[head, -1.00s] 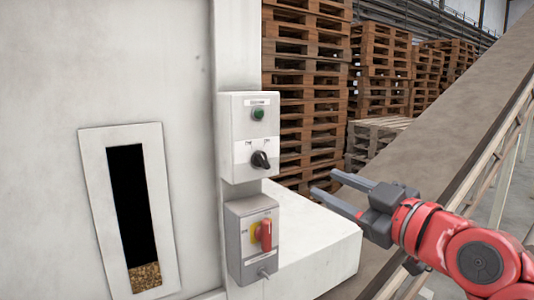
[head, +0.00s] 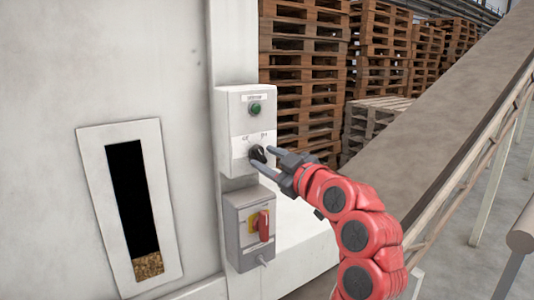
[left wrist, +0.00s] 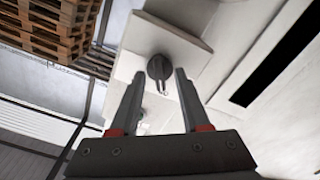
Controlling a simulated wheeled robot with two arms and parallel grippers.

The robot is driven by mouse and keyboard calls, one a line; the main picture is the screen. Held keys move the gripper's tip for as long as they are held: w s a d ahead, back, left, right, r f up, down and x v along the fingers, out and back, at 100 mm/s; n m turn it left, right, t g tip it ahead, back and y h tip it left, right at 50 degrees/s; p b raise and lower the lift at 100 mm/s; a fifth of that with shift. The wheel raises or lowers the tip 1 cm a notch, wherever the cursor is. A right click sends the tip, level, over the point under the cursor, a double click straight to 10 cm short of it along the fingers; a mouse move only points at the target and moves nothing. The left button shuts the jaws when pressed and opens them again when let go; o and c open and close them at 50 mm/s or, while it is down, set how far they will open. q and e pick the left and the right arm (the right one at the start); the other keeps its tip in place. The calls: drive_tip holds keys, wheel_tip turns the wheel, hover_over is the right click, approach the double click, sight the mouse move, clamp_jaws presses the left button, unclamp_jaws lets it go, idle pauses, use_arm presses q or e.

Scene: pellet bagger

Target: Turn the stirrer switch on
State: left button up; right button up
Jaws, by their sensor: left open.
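The upper control box (head: 232,125) is pale with a black rotary knob (head: 257,153) on its lower half. Its label is too small to read, so I cannot tell for sure that this knob is the stirrer switch. My left gripper (head: 260,157) is open at the knob, one finger above and one below it, partly hiding it. In the left wrist view the knob (left wrist: 160,68) sits between the tips of the open left gripper (left wrist: 158,76), with gaps visible on both sides. I cannot tell whether the fingers reach around it in depth. My right gripper is not in view.
A green button (head: 255,109) sits above the knob. A grey box (head: 233,232) below carries a red handle (head: 263,226) on a yellow plate. A sight window (head: 91,160) with pellets is at left. Pallet stacks (head: 303,75) and a sloping conveyor (head: 440,110) stand at right.

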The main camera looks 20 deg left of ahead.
use_arm(q)
drive_tip(key=shift+w+a, duration=0.15)
clamp_jaws()
drive_tip(key=shift+m, duration=0.3)
idle(0.3)
drive_tip(key=m+p, duration=0.2)
drive_tip(key=m, duration=0.3)
drive_tip(key=shift+r+m, duration=0.1)
drive_tip(key=shift+m, duration=0.2)
drive_tip(key=m+p, duration=0.1)
drive_tip(key=m, duration=0.2)
drive_tip(key=shift+m+p, duration=0.65)
drive_tip(key=shift+m, duration=0.65)
